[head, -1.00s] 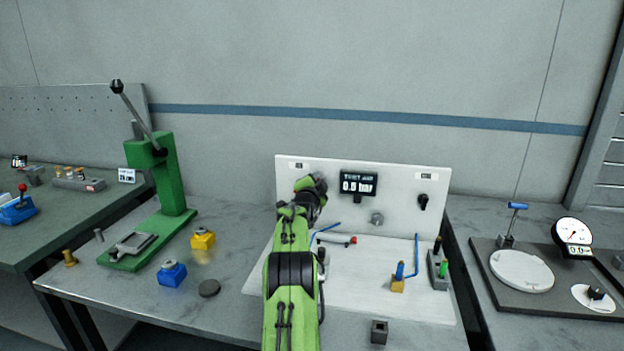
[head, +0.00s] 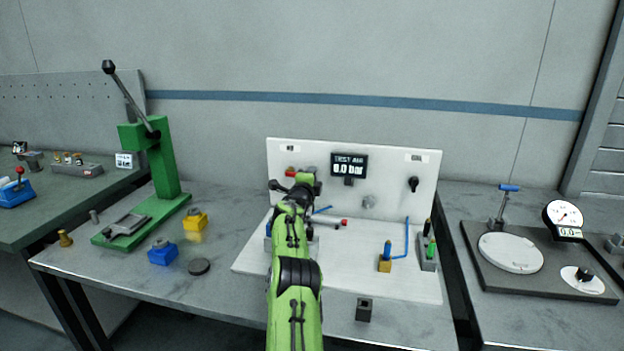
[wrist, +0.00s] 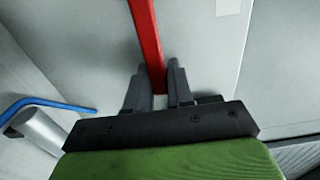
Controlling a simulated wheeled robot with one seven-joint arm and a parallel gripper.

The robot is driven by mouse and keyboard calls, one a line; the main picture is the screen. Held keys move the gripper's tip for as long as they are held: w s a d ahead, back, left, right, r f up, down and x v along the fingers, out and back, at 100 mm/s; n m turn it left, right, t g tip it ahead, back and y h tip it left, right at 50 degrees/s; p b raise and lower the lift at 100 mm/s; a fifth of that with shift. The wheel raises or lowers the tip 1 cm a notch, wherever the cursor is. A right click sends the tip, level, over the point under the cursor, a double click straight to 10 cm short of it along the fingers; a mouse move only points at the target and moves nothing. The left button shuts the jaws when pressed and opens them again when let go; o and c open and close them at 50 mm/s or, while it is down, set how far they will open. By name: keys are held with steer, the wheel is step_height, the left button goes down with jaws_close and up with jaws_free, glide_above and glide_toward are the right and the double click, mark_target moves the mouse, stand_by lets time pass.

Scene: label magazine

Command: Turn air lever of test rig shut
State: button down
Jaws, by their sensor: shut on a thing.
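The test rig has a white upright panel (head: 395,150) behind a white base plate (head: 345,265). Its red air lever (head: 290,172) shows only as a small red patch at the panel's left, beside my gripper (head: 288,186). In the wrist view the red lever (wrist: 146,35) is a long flat bar running down between the two dark fingers of my gripper (wrist: 157,82), which are shut on it. My wrist hides the lever's pivot in the head view. The display (head: 349,164) reads 0.0 bar.
A black knob (head: 413,184) sits on the panel's right. A blue tube (head: 407,238), a brass block (head: 385,264) and a grey holder (head: 428,255) stand on the base's right. A green press (head: 163,165) and yellow (head: 195,221) and blue (head: 163,254) blocks are to the left.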

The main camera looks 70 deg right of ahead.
steer(key=shift+f, duration=0.25)
steer(key=c, duration=1.1)
jaws_free()
steer(key=shift+r, duration=0.1)
steer(key=shift+a, duration=0.1)
steer(key=a+b, duration=0.1)
steer(key=a, duration=0.4)
steer(key=s+a+b, duration=0.1)
steer(key=a, duration=0.4)
steer(key=s+a+b, duration=0.1)
steer(key=a, duration=0.4)
steer(key=shift+s+a+b, duration=0.2)
steer(key=shift+s+b, duration=0.05)
steer(key=shift+b, duration=0.1)
